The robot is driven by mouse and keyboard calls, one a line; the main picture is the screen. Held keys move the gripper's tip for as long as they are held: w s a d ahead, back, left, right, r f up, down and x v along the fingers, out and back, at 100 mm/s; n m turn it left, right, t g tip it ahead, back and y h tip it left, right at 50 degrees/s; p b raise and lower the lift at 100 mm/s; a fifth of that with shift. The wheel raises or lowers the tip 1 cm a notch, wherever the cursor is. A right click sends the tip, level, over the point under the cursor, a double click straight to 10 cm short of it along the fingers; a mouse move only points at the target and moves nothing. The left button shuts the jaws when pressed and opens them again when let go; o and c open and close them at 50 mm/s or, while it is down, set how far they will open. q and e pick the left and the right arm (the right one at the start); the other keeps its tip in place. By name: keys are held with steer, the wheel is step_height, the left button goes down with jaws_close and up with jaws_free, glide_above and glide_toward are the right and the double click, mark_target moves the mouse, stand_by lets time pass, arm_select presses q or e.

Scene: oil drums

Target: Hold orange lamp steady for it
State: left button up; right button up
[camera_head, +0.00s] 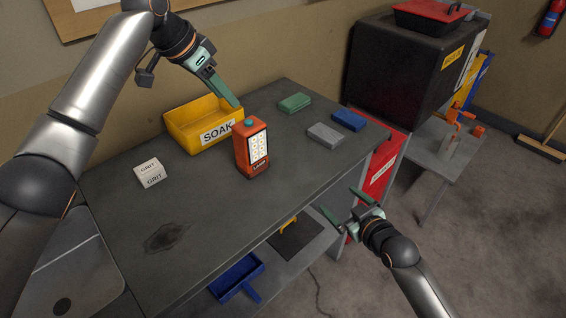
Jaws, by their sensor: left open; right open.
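The orange lamp (243,150) stands upright on the dark grey bench, with a teal knob on top, a lit white panel and a "LAMP" label. My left gripper (232,98) is open and empty above the yellow bin, up and to the left of the lamp and apart from it. One of its green fingers hides part of the bin's rim; the other finger is hard to make out. My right gripper (343,207) is open and empty beyond the bench's front edge, to the lower right of the lamp.
The yellow bin (180,126) labelled "SOAK" stands just behind the lamp. A white "GRIT" block (150,173) lies left. Green (294,102), grey (325,135) and blue (348,120) blocks lie right. A blue dustpan (237,275) is on the lower shelf. The bench's front middle is clear.

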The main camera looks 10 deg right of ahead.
steer(key=w+r+n+t, duration=0.1)
steer(key=w+r, duration=0.5)
steer(key=r, duration=0.2)
steer(key=g+y, duration=0.2)
steer(key=y, duration=0.3)
glide_toward(251, 152)
step_height(251, 152, down, 2)
steer(key=w+d, duration=0.2)
steer(key=shift+w+a+f+y, duration=0.1)
steer(key=shift+a+f+y, duration=0.1)
steer(key=shift+y, duration=0.1)
steer(key=shift+w+a, duration=0.25)
steer(key=shift+w, duration=0.05)
steer(key=x, duration=1.1)
steer(key=shift+a+f, duration=0.15)
steer(key=shift+f, duration=0.2)
steer(key=c, duration=1.5)
arm_select(q)
jaws_close()
